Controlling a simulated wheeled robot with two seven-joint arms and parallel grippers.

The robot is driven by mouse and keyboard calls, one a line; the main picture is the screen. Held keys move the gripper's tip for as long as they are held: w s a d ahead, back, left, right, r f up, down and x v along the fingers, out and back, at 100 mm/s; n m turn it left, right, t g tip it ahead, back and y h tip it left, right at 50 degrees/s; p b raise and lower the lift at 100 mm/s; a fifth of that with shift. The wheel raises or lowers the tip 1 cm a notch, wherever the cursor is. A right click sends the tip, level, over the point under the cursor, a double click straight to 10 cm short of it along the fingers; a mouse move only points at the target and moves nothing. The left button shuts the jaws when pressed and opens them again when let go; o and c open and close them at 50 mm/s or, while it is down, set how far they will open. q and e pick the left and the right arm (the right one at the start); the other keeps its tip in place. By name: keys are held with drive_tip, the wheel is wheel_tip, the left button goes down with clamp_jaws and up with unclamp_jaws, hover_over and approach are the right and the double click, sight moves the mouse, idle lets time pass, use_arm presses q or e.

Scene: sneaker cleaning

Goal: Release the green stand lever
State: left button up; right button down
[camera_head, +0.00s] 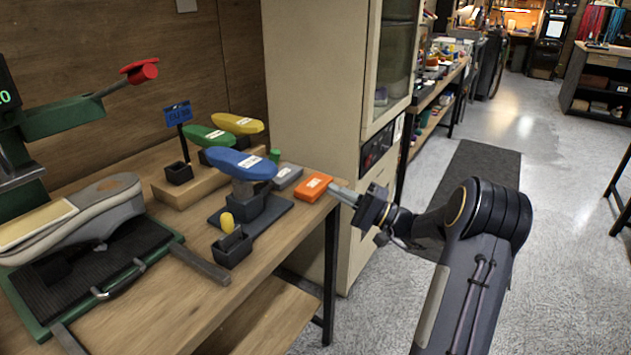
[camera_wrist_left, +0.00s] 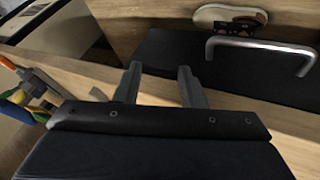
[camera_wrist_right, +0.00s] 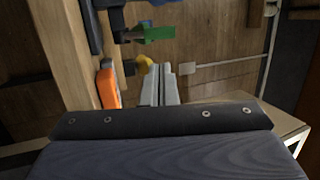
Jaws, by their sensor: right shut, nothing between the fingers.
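A green stand (camera_head: 70,115) at the left has an arm ending in a red-knobbed lever (camera_head: 139,71), which is raised and tilted. Under it, a grey sneaker (camera_head: 75,215) rests on a green-edged black base with a metal handle (camera_head: 120,280). The handle also shows in the left wrist view (camera_wrist_left: 262,47), beyond my left gripper (camera_wrist_left: 157,75), which is open and empty and is outside the head view. My right gripper (camera_head: 340,193) is shut and empty at the table's right edge, beside an orange block (camera_head: 314,187), away from the lever. Its closed fingers show in the right wrist view (camera_wrist_right: 160,72).
Blue (camera_head: 240,164), green (camera_head: 207,136) and yellow (camera_head: 236,123) shoe-shaped pieces stand on holders on the table (camera_head: 165,300). A small black cup (camera_head: 232,250) holds a yellow item. A tall cabinet (camera_head: 325,110) stands behind the table. Open floor lies at the right.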

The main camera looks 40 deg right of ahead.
use_arm(q)
drive_tip(key=shift+r+p, duration=0.55)
drive_tip(key=shift+r, duration=0.05)
use_arm(e)
drive_tip(key=x, duration=1.3)
drive_tip(key=shift+a, duration=0.1)
use_arm(q)
drive_tip(key=shift+d, duration=0.1)
use_arm(e)
drive_tip(key=shift+a+r, duration=0.1)
